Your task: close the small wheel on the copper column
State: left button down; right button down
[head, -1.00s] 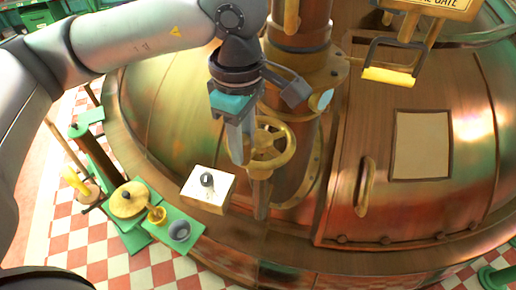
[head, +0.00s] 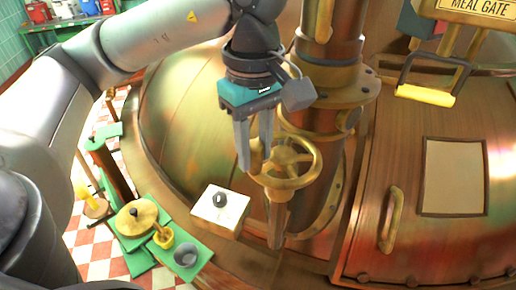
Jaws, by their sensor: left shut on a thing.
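The small brass wheel (head: 300,180) sits on a short stem at the front of the copper column (head: 322,95), above the kettle's dome. My left gripper (head: 254,165) reaches down from above, at the wheel's left side. Its two fingers are around the left part of the rim and shut on it. The fingers hide that part of the rim. My right gripper is out of view.
A white box with a dark knob (head: 220,208) sits left of the wheel. A green stand (head: 135,262) with a brass disc and small cups is at lower left. A hatch with a brass handle (head: 391,220), a yellow-gripped lever (head: 425,95) and a "MEAL GATE" sign (head: 480,10) are at right.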

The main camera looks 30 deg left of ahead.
pick_arm(q)
jog(key=c, duration=0.6)
grip_release()
jog(key=shift+r, duration=0.1)
notch_tip(320, 180, up, 15)
jog(key=p, duration=0.4)
dwell(0.4)
